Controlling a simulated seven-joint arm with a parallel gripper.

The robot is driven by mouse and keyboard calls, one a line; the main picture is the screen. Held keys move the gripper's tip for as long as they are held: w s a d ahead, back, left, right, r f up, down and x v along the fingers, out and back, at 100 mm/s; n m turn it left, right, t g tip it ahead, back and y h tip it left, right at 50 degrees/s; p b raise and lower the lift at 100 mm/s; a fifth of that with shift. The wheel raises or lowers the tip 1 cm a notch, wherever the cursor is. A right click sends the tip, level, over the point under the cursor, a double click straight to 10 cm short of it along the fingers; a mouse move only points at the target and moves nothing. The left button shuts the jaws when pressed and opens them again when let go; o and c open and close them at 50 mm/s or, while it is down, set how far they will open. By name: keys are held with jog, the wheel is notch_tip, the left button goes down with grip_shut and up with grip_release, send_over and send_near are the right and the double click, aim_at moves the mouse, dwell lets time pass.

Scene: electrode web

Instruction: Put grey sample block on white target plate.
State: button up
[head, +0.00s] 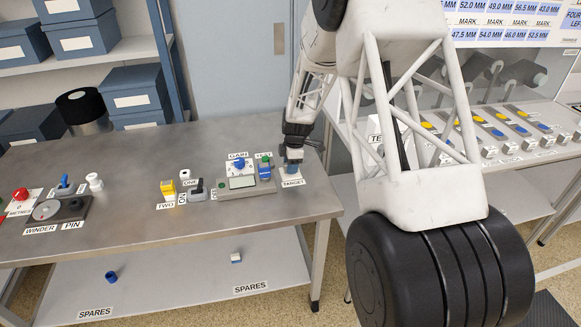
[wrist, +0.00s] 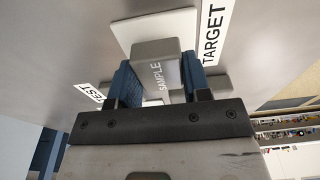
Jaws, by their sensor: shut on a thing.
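The grey sample block (wrist: 155,52), marked SAMPLE, is between the blue-padded fingers of my gripper (wrist: 160,80) in the wrist view. My gripper is shut on it. The white target plate (wrist: 140,30) shows just beyond the block, which covers part of it. I cannot tell whether the block touches the plate. In the head view my gripper (head: 292,166) is low over the bench's right end, just behind the TARGET label (head: 292,183). The plate is mostly hidden there by the gripper.
A yellow block (head: 167,187) and a winder (head: 60,209) are farther left on the metal bench (head: 130,220). The bench front is clear.

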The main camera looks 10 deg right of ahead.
jog(key=shift+f, duration=0.4)
jog(key=shift+f, duration=0.15)
jog(key=o, duration=0.9)
jog(key=shift+d+r, duration=0.25)
jog(key=shift+r, duration=1.8)
jog(key=shift+d+r, duration=0.25)
jog(key=shift+r, duration=1.75)
jog(key=shift+d+r, duration=0.25)
jog(key=shift+r, duration=1.8)
